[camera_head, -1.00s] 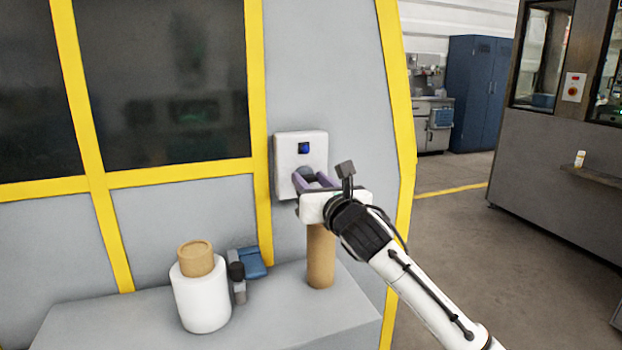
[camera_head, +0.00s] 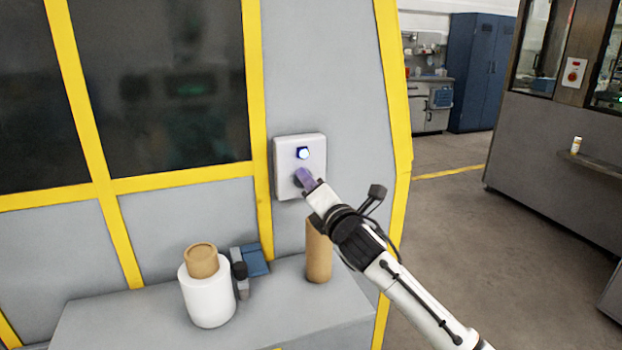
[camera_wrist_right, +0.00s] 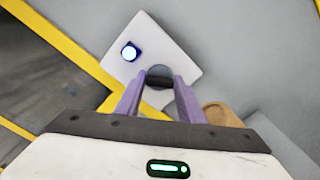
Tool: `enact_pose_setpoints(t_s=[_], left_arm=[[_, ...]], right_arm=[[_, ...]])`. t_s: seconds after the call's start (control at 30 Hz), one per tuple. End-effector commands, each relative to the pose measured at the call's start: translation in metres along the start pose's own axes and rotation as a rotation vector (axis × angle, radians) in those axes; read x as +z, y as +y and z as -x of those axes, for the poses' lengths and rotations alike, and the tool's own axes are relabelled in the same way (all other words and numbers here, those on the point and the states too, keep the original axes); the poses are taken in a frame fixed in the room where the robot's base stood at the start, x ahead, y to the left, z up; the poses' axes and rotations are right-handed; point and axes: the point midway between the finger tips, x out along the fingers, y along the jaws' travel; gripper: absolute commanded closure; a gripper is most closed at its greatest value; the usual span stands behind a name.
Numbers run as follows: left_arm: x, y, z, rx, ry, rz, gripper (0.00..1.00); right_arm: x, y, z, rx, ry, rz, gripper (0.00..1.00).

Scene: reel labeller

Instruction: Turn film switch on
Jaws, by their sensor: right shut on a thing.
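The film switch is a dark round knob (camera_wrist_right: 159,76) on a white wall box (camera_head: 286,152). The box is fixed to the grey machine panel, and it also shows in the right wrist view (camera_wrist_right: 180,50). A blue-white lamp (camera_head: 303,153) above the knob is lit, and it glows in the right wrist view (camera_wrist_right: 129,52). My right gripper (camera_head: 303,177) is at the knob, with its purple fingers on either side of it and shut on it. The fingers hide most of the knob in the head view. The left gripper is not in view.
A grey ledge (camera_head: 130,325) below carries a white roll with a brown core (camera_head: 208,297), a small blue-and-grey device (camera_head: 253,262) and a brown cardboard tube (camera_head: 318,255). Yellow frame bars (camera_head: 395,120) edge the panel. Open floor (camera_head: 435,230) lies to the right.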

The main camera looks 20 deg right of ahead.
Motion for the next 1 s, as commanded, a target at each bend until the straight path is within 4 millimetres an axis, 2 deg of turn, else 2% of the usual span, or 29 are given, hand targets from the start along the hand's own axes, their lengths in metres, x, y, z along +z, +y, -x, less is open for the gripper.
enact_pose_setpoints(t_s=[0.5, 0.7, 1.0], left_arm=[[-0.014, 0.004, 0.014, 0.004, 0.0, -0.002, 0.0], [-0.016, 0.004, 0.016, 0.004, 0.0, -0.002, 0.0], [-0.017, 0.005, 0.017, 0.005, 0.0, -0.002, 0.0]], right_arm=[[-0.003, -0.003, 0.0, -0.004, 0.003, -0.446, 0.87], [-0.003, -0.004, 0.0, -0.005, 0.002, -0.553, 0.87], [-0.003, -0.004, 0.0, -0.004, 0.003, -0.625, 0.87]])
